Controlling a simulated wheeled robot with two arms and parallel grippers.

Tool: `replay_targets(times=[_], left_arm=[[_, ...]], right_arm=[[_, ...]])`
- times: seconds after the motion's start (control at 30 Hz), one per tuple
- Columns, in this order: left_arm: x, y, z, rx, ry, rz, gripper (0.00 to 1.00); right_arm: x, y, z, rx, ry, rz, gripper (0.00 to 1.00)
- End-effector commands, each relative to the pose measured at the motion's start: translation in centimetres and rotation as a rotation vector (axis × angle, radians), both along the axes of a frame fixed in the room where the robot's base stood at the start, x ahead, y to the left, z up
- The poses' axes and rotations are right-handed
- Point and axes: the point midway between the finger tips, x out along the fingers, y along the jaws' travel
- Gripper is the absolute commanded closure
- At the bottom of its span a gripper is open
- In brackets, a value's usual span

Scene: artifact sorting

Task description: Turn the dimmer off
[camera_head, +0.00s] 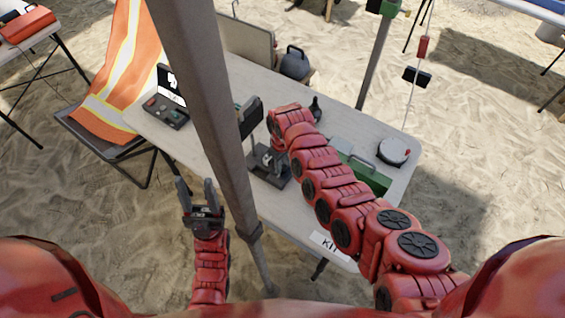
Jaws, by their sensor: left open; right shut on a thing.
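I cannot tell for sure which object is the dimmer. A dark device with a flat base (283,180) is on the table in front of me, below the bent end of my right arm. My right gripper (266,158) points down at this device and is shut on part of it; the arm and the grey pole hide much of the contact. My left gripper (197,186) is open and empty, fingers pointing up, off the near edge of the table and left of the pole.
A grey pole (205,90) rises between my arms. A chair with an orange vest (117,75) stands left.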

Motion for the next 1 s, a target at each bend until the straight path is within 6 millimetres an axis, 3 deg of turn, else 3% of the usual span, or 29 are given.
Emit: replay_targets(times=[0.4, 0.97, 1.0], left_arm=[[0.00, 0.00, 0.79, 0.000, 0.000, 0.000, 0.50], [0.00, 0.00, 0.83, 0.000, 0.000, 0.000, 0.50], [0.01, 0.00, 0.84, 0.000, 0.000, 0.000, 0.50]], right_arm=[[-0.06, 0.01, 0.02, 0.000, 0.001, 0.186, 1.00], [-0.05, 0.01, -0.03, -0.001, 0.002, 0.211, 1.00], [-0.05, -0.01, -0.03, -0.001, 0.002, 0.211, 0.59]])
